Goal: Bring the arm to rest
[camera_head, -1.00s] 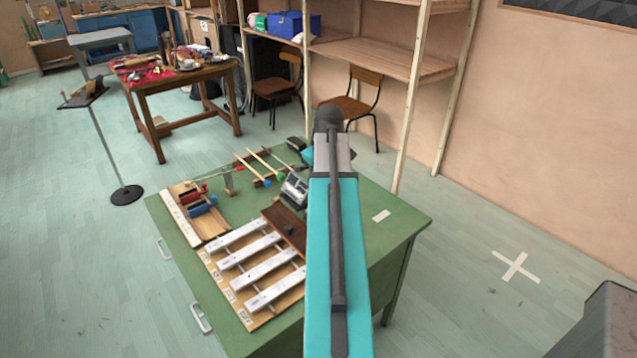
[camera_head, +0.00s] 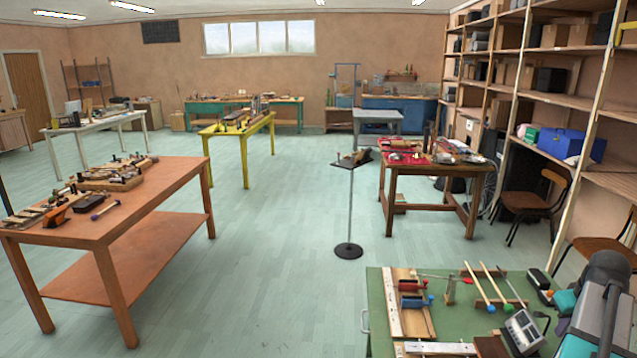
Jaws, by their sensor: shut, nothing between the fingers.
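Part of my arm (camera_head: 592,318) shows at the lower right corner, as a teal and grey link with a dark rounded joint. It stands in front of the right side of the green table (camera_head: 376,305). My gripper is not visible in this view, so its place relative to the table cannot be told.
The green table holds red and blue clamps (camera_head: 412,292), mallets (camera_head: 478,286) and a grey device (camera_head: 524,330). A music stand (camera_head: 349,205) rises from open floor. A brown table (camera_head: 150,215) stands left, another (camera_head: 425,180) behind the green one. Shelves (camera_head: 540,95) line the right.

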